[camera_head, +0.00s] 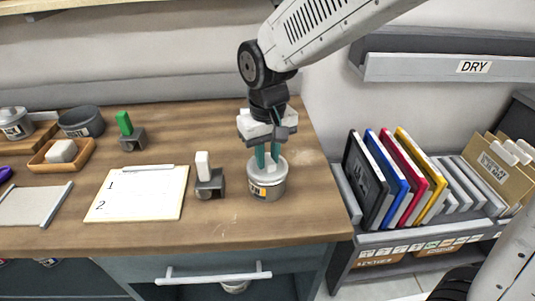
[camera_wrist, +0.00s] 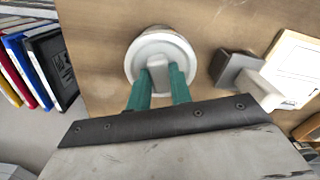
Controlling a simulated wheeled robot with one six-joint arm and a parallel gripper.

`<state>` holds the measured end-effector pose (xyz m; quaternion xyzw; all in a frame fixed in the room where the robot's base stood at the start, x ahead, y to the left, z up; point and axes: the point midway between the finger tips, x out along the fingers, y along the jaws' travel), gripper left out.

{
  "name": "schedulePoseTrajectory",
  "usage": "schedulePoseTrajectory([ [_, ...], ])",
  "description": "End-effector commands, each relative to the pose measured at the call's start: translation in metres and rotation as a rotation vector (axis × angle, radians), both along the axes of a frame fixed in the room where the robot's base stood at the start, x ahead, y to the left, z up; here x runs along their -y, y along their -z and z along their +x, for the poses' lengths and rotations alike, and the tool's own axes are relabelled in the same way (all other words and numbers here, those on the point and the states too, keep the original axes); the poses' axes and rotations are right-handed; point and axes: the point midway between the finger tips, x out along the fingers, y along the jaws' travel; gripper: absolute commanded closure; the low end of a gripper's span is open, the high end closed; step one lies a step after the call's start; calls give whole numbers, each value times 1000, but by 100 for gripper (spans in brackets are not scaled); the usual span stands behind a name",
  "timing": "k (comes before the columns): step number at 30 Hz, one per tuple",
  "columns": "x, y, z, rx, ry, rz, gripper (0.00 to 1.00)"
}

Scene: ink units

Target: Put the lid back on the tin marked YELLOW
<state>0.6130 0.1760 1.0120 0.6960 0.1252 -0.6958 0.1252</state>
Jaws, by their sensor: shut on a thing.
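A grey tin (camera_head: 268,188) with a label bearing a yellow-orange patch stands upright near the right end of the wooden bench; the label's word is too small to read. A pale round lid (camera_wrist: 136,60) with a bar-shaped handle (camera_wrist: 157,72) covers the tin's mouth in the wrist view. My gripper (camera_head: 268,158) comes down from above, its green fingers shut on the lid's handle; it also shows in the wrist view (camera_wrist: 160,88). The lid looks level and roughly centred on the tin; I cannot tell whether it is fully seated.
A roller-like tool with a white handle (camera_head: 204,168) stands just left of the tin. A clipboard (camera_head: 140,195) numbered 1 and 2, a green-handled tool (camera_head: 125,124), a dark container (camera_head: 82,122) and another tin (camera_head: 14,124) are further left. Coloured frames (camera_head: 400,175) fill the rack at right.

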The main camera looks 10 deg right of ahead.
Motion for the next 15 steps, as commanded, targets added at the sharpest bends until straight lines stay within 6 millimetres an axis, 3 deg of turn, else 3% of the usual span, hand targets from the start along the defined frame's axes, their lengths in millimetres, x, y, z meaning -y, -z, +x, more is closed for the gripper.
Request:
schedulePoseTrajectory([
  [11, 0, 0, 0, 0, 0, 0, 100],
  [12, 0, 0, 0, 0, 0, 0, 74],
  [14, 0, 0, 0, 0, 0, 0, 57],
  [15, 0, 0, 0, 0, 0, 0, 54],
])
